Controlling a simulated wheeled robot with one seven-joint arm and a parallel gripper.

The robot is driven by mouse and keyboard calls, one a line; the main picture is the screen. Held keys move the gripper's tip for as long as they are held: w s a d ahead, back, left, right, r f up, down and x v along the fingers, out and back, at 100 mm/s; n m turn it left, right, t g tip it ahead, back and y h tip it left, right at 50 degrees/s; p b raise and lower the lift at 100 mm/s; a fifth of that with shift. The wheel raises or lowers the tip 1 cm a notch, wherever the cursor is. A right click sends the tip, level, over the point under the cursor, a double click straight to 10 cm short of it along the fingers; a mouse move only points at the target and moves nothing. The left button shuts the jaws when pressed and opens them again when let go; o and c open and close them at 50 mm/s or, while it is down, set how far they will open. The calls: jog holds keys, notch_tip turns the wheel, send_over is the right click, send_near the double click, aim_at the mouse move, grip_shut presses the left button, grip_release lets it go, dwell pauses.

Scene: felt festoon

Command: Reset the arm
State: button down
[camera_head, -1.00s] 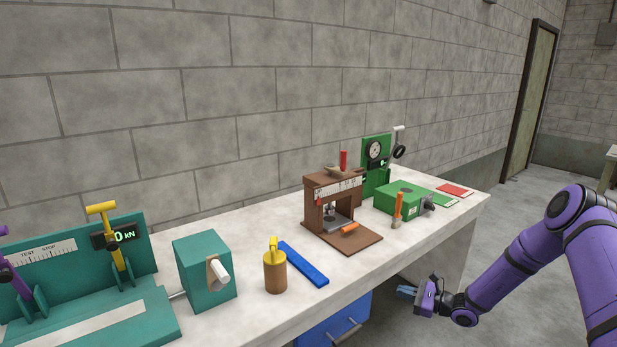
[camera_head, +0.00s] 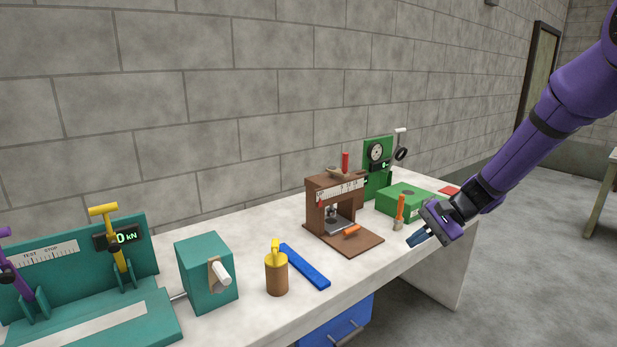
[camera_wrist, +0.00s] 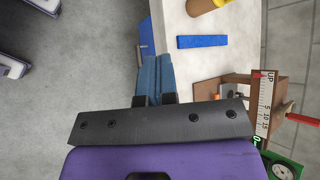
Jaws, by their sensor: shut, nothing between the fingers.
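In the wrist view the closed fingers (camera_wrist: 154,74) point up the picture, beside the bench edge. They look apart from everything on the bench.
On the bench stand a brown press (camera_head: 334,205), an orange-handled tool (camera_head: 400,208), a green box (camera_head: 408,196), a blue bar (camera_head: 304,266), a brown cylinder (camera_head: 276,273) and a teal box (camera_head: 207,272). A blue drawer unit (camera_head: 335,325) is below.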

jog(key=s+r+n+t+h, duration=0.1)
jog(key=s+r+n+h, duration=0.45)
jog(key=s+r, duration=0.85)
jog(key=s+d+r+n+t+h, duration=0.1)
jog(key=s+d+r+t+h, duration=0.1)
jog(key=s, duration=0.6)
jog(key=s+d+r+n+t+h, duration=0.1)
jog(key=s+d+r+t+h, duration=0.1)
jog(key=s, duration=0.6)
jog(key=shift+s+d, duration=0.3)
jog(key=shift+d, duration=0.6)
jog(key=shift+h, duration=0.25)
